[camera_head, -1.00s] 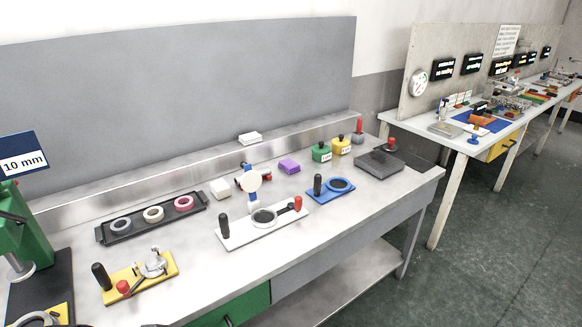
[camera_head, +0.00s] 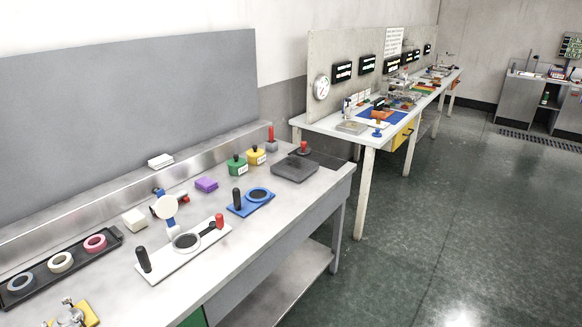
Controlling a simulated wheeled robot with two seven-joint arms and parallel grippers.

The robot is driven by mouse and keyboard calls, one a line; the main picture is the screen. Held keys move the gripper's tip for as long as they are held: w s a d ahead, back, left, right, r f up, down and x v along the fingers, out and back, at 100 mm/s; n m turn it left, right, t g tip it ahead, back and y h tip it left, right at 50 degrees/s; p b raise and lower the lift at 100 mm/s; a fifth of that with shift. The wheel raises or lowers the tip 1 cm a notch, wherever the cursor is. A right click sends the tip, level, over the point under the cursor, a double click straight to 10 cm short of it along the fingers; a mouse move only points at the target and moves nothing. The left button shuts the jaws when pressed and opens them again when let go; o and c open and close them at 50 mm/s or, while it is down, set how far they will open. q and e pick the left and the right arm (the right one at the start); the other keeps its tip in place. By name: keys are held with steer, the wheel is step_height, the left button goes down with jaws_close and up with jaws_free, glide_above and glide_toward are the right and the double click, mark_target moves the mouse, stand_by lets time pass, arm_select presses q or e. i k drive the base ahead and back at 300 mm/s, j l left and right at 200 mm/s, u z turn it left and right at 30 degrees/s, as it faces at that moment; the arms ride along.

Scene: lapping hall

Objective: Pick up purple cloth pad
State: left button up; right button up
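Neither of my grippers shows in the head view.
A magnifier on a stand (camera_head: 166,207) and a white block (camera_head: 134,219) stand left of the pad. A white plate with handles (camera_head: 184,249) lies in front. A yellow weight (camera_head: 256,156) and a dark grey block (camera_head: 295,168) are to the right. Open floor (camera_head: 440,230) lies right of the bench.

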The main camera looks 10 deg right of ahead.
mark_target(205, 184)
steer(key=i+l, duration=0.95)
steer(key=i, duration=0.25)
steer(key=i+l+u, duration=0.1)
steer(key=i+l, duration=0.15)
steer(key=i, duration=0.25)
steer(key=i+l, duration=0.3)
steer(key=i, duration=0.2)
steer(key=u, duration=0.05)
